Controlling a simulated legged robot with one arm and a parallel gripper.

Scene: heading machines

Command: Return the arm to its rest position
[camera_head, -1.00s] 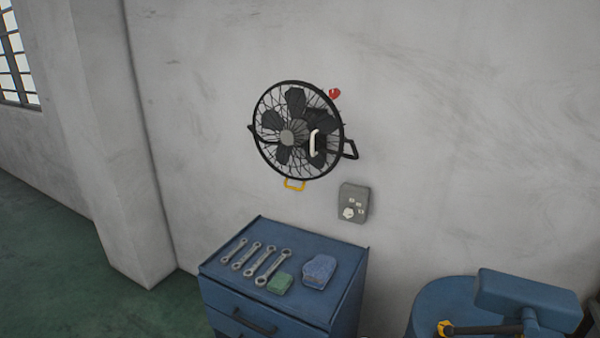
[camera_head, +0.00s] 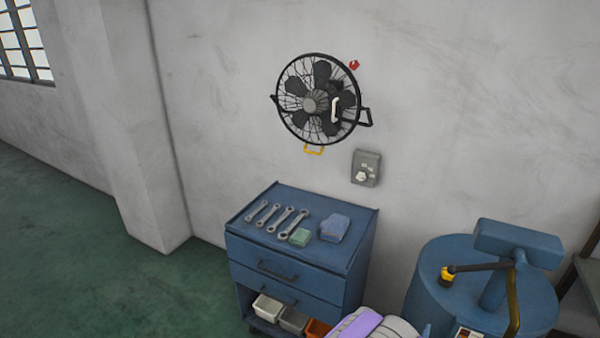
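No gripper fingers show in the head view. A purple and pale grey part (camera_head: 372,325) rises at the bottom edge, in front of the blue cabinet's lower right; it may be part of my arm, but I cannot tell. The frame cuts it off, so its lower end is hidden. I cannot see what pose the whole arm is in, or whether my gripper holds anything.
A blue drum-shaped machine (camera_head: 440,300) stands right. A fan (camera_head: 309,104) hangs on the wall. Green floor (camera_head: 80,250) is clear at left.

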